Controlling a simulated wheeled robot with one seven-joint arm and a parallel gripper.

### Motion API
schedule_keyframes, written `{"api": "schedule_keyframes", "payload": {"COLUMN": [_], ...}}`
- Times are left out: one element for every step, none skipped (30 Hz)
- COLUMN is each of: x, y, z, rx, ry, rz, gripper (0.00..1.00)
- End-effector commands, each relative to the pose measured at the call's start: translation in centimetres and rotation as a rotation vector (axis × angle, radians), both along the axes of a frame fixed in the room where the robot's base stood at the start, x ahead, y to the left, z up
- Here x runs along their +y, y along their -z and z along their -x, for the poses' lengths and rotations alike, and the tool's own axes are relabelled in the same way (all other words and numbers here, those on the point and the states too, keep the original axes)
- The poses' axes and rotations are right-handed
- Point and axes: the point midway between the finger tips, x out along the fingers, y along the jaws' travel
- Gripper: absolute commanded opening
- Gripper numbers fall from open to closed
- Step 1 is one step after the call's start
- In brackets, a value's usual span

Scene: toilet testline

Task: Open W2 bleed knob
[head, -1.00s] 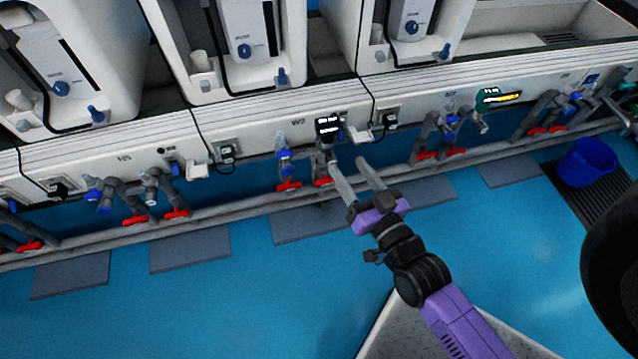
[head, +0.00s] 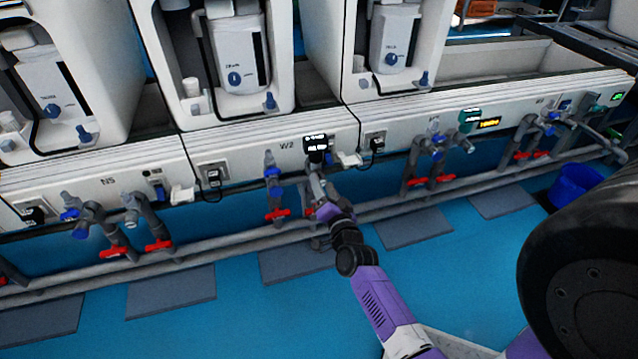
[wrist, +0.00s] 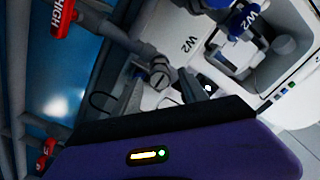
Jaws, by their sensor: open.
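The W2 station shows in the head view by its label (head: 286,146) on the white panel. A blue-topped valve (head: 272,173) hangs below the label, with a dark digital gauge (head: 316,147) to its right. My gripper (head: 314,182) is just below that gauge, its fingers largely hidden by the wrist. In the wrist view, a grey round slotted fitting (wrist: 160,76), possibly the bleed knob, appears between the spread fingers of my gripper (wrist: 162,90). The gripper is open; I cannot tell whether the fingers touch the fitting. The W2 panel (wrist: 190,45) is beyond it.
Red valve handles (head: 277,214) sit low beside the arm; one marked HIGH (wrist: 62,18) shows in the wrist view. Grey pipes (head: 210,262) run along the wall. A white bracket (head: 348,159) juts out right of the gauge. The blue floor (head: 230,325) is open.

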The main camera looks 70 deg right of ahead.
Motion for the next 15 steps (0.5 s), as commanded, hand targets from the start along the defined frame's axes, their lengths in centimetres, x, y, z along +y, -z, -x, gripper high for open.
{"api": "schedule_keyframes", "payload": {"x": [-0.6,-0.9,-1.3,-1.5,-1.7,-1.9,-2.1,-2.2,-2.3,-2.3,-2.3,-2.3,-2.3,-2.3,-2.3], "y": [0.1,0.1,0.1,0.1,0.1,0.1,0.1,0.0,0.0,0.0,0.0,0.0,0.0,0.0,0.0], "z": [-0.5,-0.8,-1.1,-1.3,-1.4,-1.6,-1.8,-1.8,-1.9,-2.0,-2.0,-2.0,-2.0,-2.0,-2.0], "rx": [-0.003,-0.002,-0.002,-0.002,-0.001,-0.001,-0.001,-0.001,0.000,0.000,0.000,0.000,0.001,0.001,0.001], "ry": [0.001,0.001,0.001,0.000,0.001,0.000,0.000,0.000,-0.001,-0.001,0.000,0.000,-0.001,-0.001,-0.001], "rz": [0.002,0.001,0.001,0.000,0.000,-0.001,-0.001,-0.001,0.001,0.001,0.000,0.000,0.000,0.000,0.000], "gripper": [0.51,0.51,0.51,0.51,0.51,0.51,0.51,0.51,0.51,0.51,0.51,0.51,0.51,0.51,0.51]}}
